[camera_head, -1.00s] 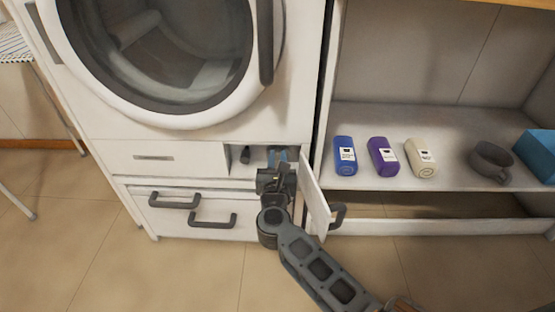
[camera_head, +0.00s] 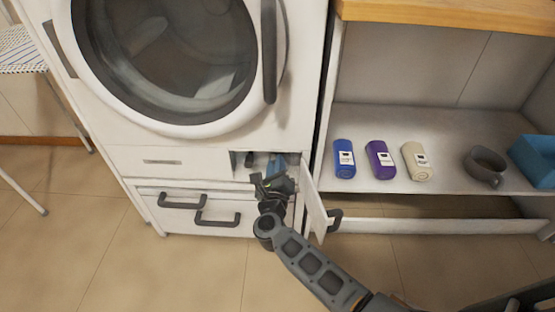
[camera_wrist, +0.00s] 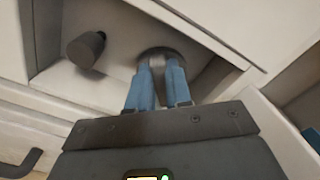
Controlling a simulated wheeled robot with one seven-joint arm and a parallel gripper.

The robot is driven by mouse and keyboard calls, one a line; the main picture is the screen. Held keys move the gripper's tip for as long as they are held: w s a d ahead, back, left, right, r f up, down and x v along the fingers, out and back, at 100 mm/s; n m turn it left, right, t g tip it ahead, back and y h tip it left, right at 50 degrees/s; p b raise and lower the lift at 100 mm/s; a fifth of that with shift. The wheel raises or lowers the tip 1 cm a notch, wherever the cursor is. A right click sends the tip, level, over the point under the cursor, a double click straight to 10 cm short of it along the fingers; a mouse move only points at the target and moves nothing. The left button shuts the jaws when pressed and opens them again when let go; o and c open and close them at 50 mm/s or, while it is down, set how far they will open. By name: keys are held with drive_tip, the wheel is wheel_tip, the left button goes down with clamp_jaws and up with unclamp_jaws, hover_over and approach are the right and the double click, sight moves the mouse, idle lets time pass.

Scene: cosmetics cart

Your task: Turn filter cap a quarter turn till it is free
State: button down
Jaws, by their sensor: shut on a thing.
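The filter cap (camera_wrist: 172,52) is a round grey disc in the back wall of an open compartment low on the white washing machine. In the wrist view, my gripper's (camera_wrist: 157,72) two blue fingers are closed around the grip at its middle, which they mostly hide. In the head view, my gripper (camera_head: 277,166) reaches into the compartment from the front and hides the cap. The gripper is rolled, so the compartment looks tilted in the wrist view.
A dark round knob (camera_wrist: 86,48) sticks out left of the cap. The compartment's small door (camera_head: 314,198) stands open at the right, close beside my arm. Rolled towels (camera_head: 344,158), a grey mug (camera_head: 485,165) and a blue box (camera_head: 537,160) sit on the right shelf.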

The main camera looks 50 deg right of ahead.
drive_tip(key=shift+w+a+f+n+p, duration=0.15)
drive_tip(key=shift+n+p, duration=0.6)
drive_tip(key=shift+n, duration=0.9)
drive_tip(key=shift+f+n+p, duration=0.2)
drive_tip(key=shift+n+p, duration=0.6)
drive_tip(key=shift+n, duration=0.9)
drive_tip(key=shift+w+a+f+n+p, duration=0.15)
drive_tip(key=shift+n+p, duration=0.6)
drive_tip(key=shift+n, duration=0.9)
drive_tip(key=shift+f, duration=0.15)
drive_tip(key=c, duration=1)
unclamp_jaws()
drive_tip(key=shift+d, duration=0.1)
drive_tip(key=shift+c, duration=0.2)
drive_tip(key=shift+s, duration=0.1)
drive_tip(key=p+v, duration=0.1)
drive_tip(key=v, duration=0.6)
drive_tip(key=shift+s+a+p, duration=0.2)
drive_tip(key=shift+a+p, duration=0.15)
drive_tip(key=shift+p, duration=0.05)
